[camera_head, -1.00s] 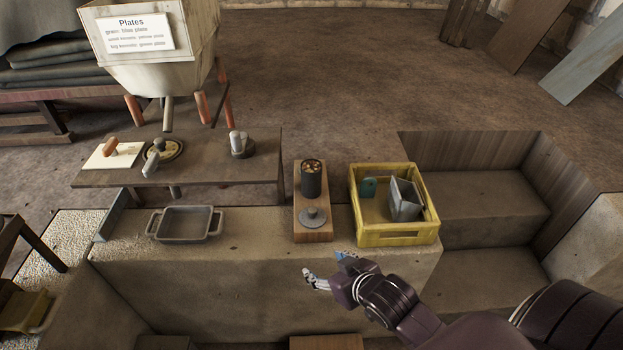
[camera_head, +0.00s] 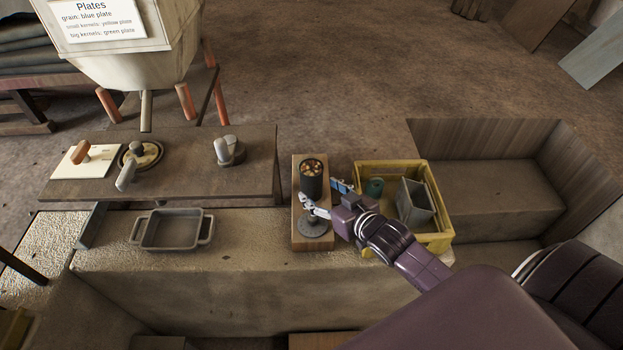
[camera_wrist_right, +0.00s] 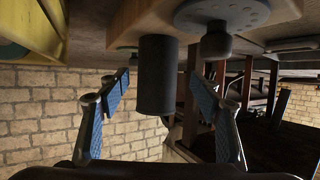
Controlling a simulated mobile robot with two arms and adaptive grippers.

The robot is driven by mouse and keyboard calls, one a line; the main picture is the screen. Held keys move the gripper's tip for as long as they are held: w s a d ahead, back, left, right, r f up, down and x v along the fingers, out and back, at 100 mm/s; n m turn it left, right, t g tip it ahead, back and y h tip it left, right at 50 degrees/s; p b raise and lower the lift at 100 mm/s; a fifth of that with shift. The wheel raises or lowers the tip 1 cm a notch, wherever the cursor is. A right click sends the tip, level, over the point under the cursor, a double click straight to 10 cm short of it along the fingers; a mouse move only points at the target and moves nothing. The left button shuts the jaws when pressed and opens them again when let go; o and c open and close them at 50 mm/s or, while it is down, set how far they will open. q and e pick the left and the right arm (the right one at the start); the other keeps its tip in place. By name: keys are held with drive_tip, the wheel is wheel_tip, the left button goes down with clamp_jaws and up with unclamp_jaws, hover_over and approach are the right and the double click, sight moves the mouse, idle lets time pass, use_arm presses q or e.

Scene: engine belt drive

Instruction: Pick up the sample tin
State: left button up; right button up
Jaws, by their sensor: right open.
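The sample tin (camera_head: 311,179) is a dark open cylinder with golden kernels at its top, standing upright on a wooden board (camera_head: 298,237). A grey perforated lid with a knob (camera_head: 313,227) lies on the board in front of it. My right gripper (camera_head: 325,191) is open at the tin's front right, empty. In the right wrist view, which looks upside down, the tin (camera_wrist_right: 157,75) shows between the two blue-padded fingers (camera_wrist_right: 158,88), farther out, with gaps on both sides. The lid (camera_wrist_right: 228,14) also shows there. My left gripper is not in view.
A yellow crate (camera_head: 437,243) with a green piece and a grey metal piece stands right of the board, under my right arm. A grey tray (camera_head: 172,229) sits at left. Behind is a dark bench (camera_head: 200,180) with plates. A hopper (camera_head: 125,60) carries a sign.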

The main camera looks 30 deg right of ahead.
sight(318, 188)
drive_tip(key=shift+w+f, duration=0.15)
drive_tip(key=shift+w, duration=0.5)
drive_tip(key=x, duration=0.4)
drive_tip(key=shift+d+f+p, duration=0.1)
drive_tip(key=shift+d+p, duration=0.05)
drive_tip(key=shift+p, duration=0.15)
drive_tip(key=shift+w+f, duration=0.1)
drive_tip(key=shift+w, duration=0.25)
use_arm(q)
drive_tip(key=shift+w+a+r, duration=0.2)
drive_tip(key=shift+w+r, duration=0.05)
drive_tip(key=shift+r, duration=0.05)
use_arm(e)
drive_tip(key=c, duration=0.7)
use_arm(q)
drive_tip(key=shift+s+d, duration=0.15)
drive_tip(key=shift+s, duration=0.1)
use_arm(e)
drive_tip(key=c, duration=0.8)
